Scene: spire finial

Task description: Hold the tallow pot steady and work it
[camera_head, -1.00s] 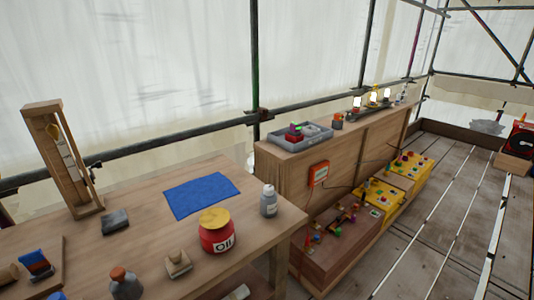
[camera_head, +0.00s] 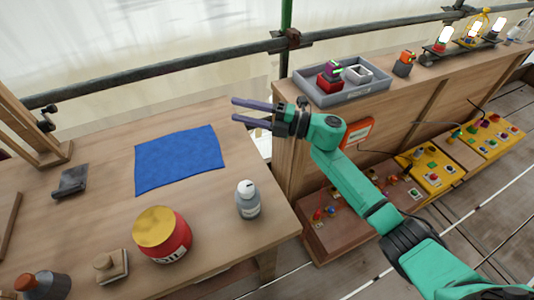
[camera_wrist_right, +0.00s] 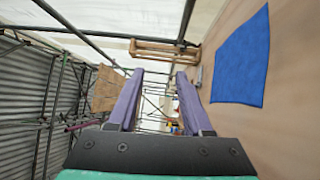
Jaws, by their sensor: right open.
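A red pot (camera_head: 177,245) with a gold lid stands upright at the front of the wooden table (camera_head: 95,225). Its label is partly visible, and I cannot tell whether it is the tallow pot. A grey bottle (camera_head: 248,203) stands to its right. My right gripper (camera_head: 235,109) is open and empty, beyond the bottle and right of the blue cloth (camera_head: 180,160). It touches neither pot nor bottle. In the right wrist view its purple fingers (camera_wrist_right: 158,78) are spread with nothing between them. My left gripper is not in view.
A grey tray (camera_head: 345,98) with small parts sits on the wooden cabinet right of the table. A dark block (camera_head: 70,181), a small wooden-handled piece (camera_head: 110,264) and a brown-capped bottle (camera_head: 42,287) stand on the table. Bare tabletop surrounds the cloth.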

